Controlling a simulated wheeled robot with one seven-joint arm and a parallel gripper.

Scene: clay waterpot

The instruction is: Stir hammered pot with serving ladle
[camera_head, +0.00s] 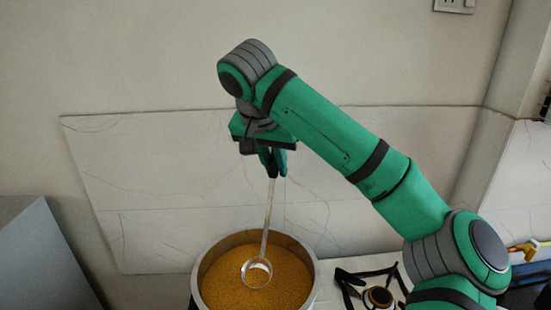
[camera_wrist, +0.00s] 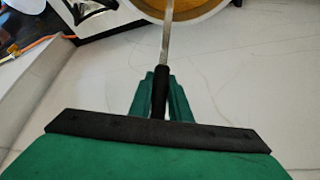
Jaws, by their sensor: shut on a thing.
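My gripper (camera_head: 273,163) is above and behind the pot, shut on the upper end of the serving ladle (camera_head: 266,225). The ladle hangs down steeply, slightly tilted, with its round bowl (camera_head: 257,272) inside the hammered pot (camera_head: 315,262), at or just above the orange-yellow contents (camera_head: 230,280). I cannot tell how deep the bowl sits. In the wrist view my gripper (camera_wrist: 160,92) holds the ladle's dark handle, and its pale metal shaft (camera_wrist: 168,38) runs up to the pot (camera_wrist: 222,6) at the top edge. The pot's lower part is cut off in the head view.
A stove burner (camera_head: 380,297) with a black grate is right of the pot. A grey box-like surface (camera_head: 40,255) stands at the left. A pale marbled panel (camera_head: 150,190) and wall are close behind. A blue object (camera_head: 537,275) lies at the far right.

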